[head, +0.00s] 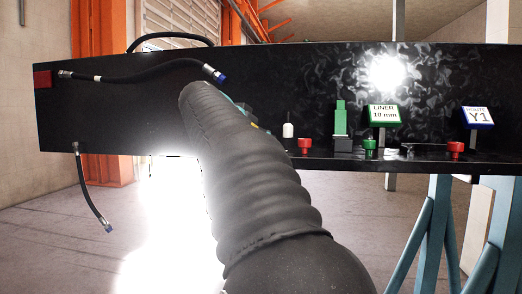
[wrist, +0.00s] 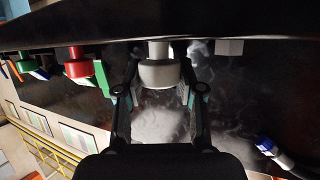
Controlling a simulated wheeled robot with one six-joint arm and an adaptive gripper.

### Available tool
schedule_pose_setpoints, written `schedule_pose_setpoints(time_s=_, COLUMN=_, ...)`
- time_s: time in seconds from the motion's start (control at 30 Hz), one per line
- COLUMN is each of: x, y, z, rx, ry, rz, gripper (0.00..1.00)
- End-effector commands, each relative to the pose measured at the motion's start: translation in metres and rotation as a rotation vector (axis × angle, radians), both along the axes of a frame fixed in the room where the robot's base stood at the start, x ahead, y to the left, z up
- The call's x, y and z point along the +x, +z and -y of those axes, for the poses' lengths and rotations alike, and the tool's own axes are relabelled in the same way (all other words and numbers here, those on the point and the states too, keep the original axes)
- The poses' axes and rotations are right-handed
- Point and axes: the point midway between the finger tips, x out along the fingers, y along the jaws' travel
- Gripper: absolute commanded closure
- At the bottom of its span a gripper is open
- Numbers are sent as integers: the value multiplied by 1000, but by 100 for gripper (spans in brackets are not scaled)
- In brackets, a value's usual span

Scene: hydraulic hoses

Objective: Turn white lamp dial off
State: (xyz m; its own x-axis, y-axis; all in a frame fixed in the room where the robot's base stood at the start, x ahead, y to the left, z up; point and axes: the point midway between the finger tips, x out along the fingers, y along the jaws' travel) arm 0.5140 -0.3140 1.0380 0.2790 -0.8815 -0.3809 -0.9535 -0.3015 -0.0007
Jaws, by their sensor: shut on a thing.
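The white dial (wrist: 158,72), round on a short white stem, sits at the top middle of the wrist view. My gripper (wrist: 159,80) has one finger on each side of the dial and is shut on it. In the head view my gripper (head: 246,110) is mostly hidden behind my dark arm; only bits of teal show. A small white piece (head: 288,130) shows just right of it there; I cannot tell whether it is the same dial.
A red dial (head: 304,145) stands close to the right, then a green block (head: 340,120), a green dial (head: 370,147) and another red dial (head: 455,148). Labelled signs stand behind. Black hoses (head: 140,69) hang at left. A bright glare (head: 387,72) shows on the black panel.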

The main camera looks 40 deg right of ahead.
Motion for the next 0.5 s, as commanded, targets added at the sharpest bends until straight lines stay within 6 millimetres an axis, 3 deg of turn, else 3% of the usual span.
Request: schedule_pose_setpoints(time_s=0.5, x=-1, y=0, z=1, rx=1, ry=333, rz=1, gripper=97)
